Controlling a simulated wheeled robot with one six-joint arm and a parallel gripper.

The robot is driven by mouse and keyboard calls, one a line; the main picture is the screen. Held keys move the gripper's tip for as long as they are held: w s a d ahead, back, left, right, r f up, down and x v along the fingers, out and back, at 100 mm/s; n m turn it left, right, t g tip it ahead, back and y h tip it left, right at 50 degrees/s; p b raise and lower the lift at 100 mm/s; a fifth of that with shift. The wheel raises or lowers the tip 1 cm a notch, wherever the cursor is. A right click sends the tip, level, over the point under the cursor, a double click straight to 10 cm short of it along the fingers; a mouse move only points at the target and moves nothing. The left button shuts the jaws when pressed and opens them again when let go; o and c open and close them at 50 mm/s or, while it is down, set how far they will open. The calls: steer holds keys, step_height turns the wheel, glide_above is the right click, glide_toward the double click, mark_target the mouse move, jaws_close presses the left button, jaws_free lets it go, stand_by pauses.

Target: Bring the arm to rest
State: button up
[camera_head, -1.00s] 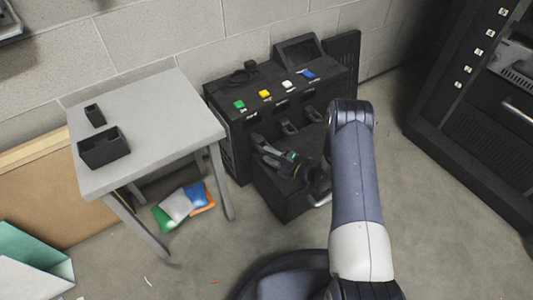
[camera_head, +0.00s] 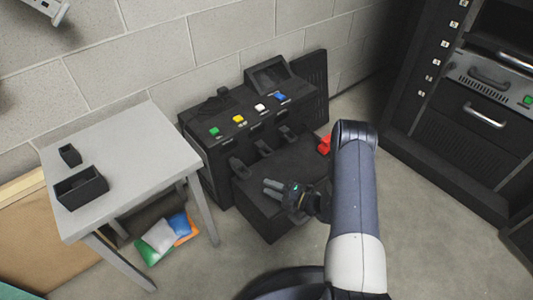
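My arm rises from the bottom right of the head view and bends back down at its elbow. My gripper (camera_head: 271,189) is left of the forearm, above the top of a low black block (camera_head: 265,213) at the front of the black console. Its two grey fingers point left, with a narrow gap between them. I see nothing held between them. The gripper looks clear of the console, though the exact height is hard to judge. My upper arm hides part of the floor and the right end of the block.
The console (camera_head: 210,150) has green, yellow, white and blue buttons on top. A red object (camera_head: 325,145) lies beside my elbow. A grey table (camera_head: 125,145) with two black bins stands left, coloured bags (camera_head: 165,236) below it. A black rack (camera_head: 450,120) stands right.

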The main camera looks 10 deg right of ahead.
mark_target(242, 174)
steer(key=b+x, duration=0.1)
steer(key=x, duration=0.5)
steer(key=b+x, duration=0.2)
steer(key=x, duration=0.4)
steer(key=shift+w, duration=0.5)
steer(key=shift+w+a, duration=0.2)
steer(key=shift+w, duration=0.15)
steer(key=shift+v, duration=0.9)
